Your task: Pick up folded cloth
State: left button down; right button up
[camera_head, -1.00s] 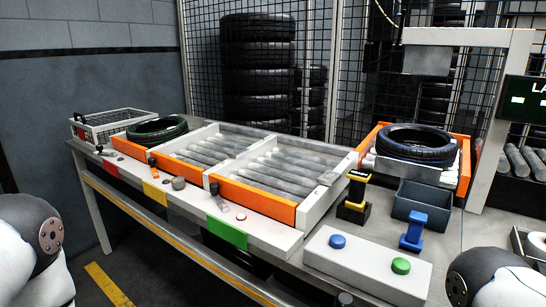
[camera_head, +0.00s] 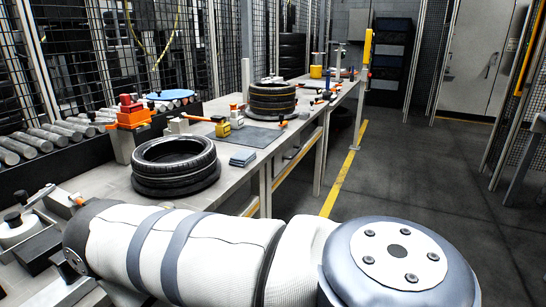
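A small folded cloth (camera_head: 243,158), blue-grey and stacked in layers, lies flat on the workbench near its front edge. It is just right of two stacked black tyres (camera_head: 175,166) and left of the bench's edge. One of my arms, white with grey bands, crosses the foreground below the tyres. Neither gripper shows in this view. Nothing touches the cloth.
A dark mat (camera_head: 245,136) lies behind the cloth, with a yellow device (camera_head: 222,127) near it. More stacked tyres (camera_head: 272,99) stand farther along. Rollers (camera_head: 45,137) run at the left. The floor right of the bench (camera_head: 400,160) is clear.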

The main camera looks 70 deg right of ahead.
aim_at(243, 157)
jog(key=z, duration=2.15)
